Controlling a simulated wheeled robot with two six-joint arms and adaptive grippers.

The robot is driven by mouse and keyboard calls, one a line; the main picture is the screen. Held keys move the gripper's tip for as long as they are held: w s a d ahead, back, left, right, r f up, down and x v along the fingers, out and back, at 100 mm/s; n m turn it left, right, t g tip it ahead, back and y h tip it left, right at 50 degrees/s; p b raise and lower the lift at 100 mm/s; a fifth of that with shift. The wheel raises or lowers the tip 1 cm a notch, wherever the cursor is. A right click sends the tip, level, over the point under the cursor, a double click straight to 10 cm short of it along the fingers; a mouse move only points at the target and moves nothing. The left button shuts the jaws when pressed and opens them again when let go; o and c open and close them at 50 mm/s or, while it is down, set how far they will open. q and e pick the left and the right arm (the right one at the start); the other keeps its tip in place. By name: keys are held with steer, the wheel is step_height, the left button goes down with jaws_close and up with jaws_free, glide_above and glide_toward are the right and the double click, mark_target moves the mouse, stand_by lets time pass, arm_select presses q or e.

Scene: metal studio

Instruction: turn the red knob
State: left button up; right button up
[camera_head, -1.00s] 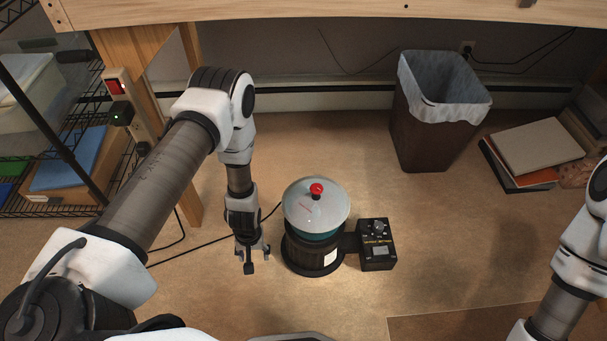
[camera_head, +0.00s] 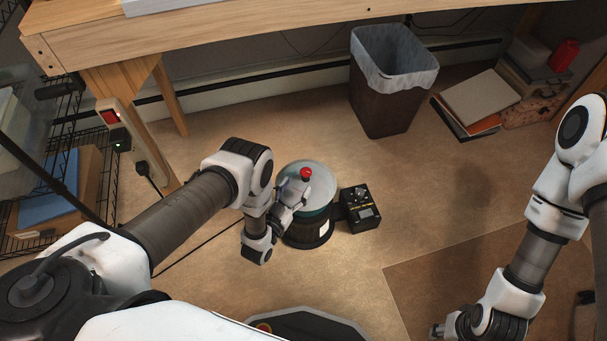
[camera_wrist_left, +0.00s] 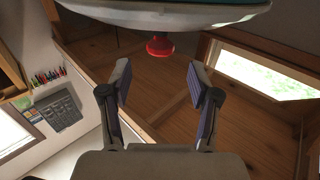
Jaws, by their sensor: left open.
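The red knob (camera_head: 306,173) sits on top of a pale, rounded lid (camera_head: 318,171) on a dark round pot on the floor. In the left wrist view the red knob (camera_wrist_left: 160,46) sticks out from the lid at the top of the picture, in front of the fingers and roughly centred on their gap. My left gripper (camera_wrist_left: 160,82) is open with nothing between its fingers. In the head view it points at the knob from the left, and its fingertips are hard to make out.
A black control box (camera_head: 360,208) stands right beside the pot. A brown bin (camera_head: 383,105) with a white liner stands behind, with stacked books (camera_head: 475,103) to its right. A wooden bench (camera_head: 230,45) spans the back.

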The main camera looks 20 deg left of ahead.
mark_target(303, 177)
arm_select(q)
steer(key=w, duration=0.3)
steer(key=w+b, duration=0.1)
steer(key=w, duration=0.1)
steer(key=shift+d+f, duration=0.15)
steer(key=shift+d, duration=0.25)
steer(key=shift+w, duration=0.4)
steer(key=shift+c, duration=0.4)
steer(key=c, duration=1.1)
